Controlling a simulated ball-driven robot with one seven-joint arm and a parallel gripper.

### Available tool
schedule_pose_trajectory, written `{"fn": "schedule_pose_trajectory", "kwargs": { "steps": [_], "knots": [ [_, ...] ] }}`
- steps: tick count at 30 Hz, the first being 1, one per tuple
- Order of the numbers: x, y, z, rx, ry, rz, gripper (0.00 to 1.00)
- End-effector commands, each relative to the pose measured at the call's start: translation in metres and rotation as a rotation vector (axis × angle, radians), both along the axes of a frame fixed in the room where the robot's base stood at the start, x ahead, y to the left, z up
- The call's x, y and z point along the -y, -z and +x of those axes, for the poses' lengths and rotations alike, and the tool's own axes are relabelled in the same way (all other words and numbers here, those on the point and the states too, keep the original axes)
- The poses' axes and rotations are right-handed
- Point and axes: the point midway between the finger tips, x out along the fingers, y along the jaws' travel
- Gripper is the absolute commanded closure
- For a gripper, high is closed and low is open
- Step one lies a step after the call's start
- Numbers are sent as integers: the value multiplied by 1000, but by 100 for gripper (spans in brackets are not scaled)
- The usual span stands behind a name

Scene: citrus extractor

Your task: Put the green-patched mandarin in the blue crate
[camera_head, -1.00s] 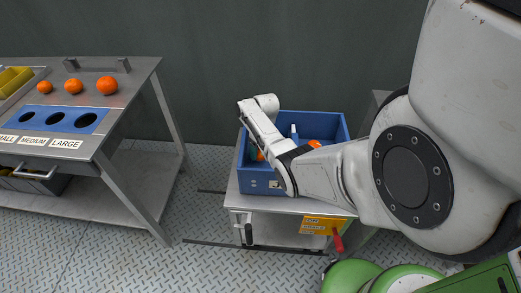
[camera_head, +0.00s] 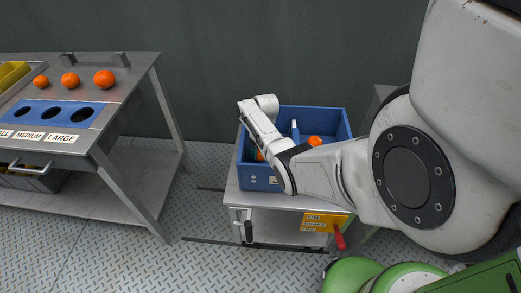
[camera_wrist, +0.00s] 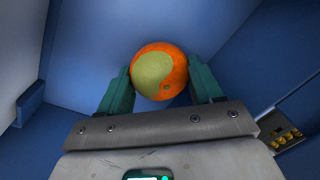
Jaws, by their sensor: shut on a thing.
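The green-patched mandarin (camera_wrist: 159,72), orange with a yellowish-green patch, is between the two green fingers of my gripper (camera_wrist: 162,85) in the wrist view. My gripper is shut on it. Blue walls surround it there. In the head view my arm's end reaches over the blue crate (camera_head: 262,183), which stands on a small metal cart. My fingers are hidden there behind my arm. A bit of orange (camera_head: 260,156) shows at the arm's left edge, at the crate. I cannot tell whether the mandarin touches the crate's floor.
Another orange fruit (camera_head: 314,141) lies in the crate. A metal table (camera_head: 125,90) at left holds several mandarins and a blue sizing board (camera_head: 85,116) with round holes. A red-handled lever (camera_head: 339,238) sticks out at the cart's front right. Patterned metal floor lies between table and cart.

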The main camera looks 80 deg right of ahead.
Motion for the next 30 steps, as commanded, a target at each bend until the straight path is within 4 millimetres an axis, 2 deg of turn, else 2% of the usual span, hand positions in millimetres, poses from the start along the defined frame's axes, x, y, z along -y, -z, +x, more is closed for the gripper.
{"fn": "schedule_pose_trajectory", "kwargs": {
  "steps": [3,4,12,22,26,30],
  "knots": [
    [0,3,0,1,0,-1,68],
    [0,2,0,0,0,-1,32],
    [0,2,0,0,0,0,6],
    [0,-2,0,1,0,-1,5],
    [2,-19,-1,1,0,-2,5],
    [5,-46,-3,3,0,-3,5]
  ]
}}
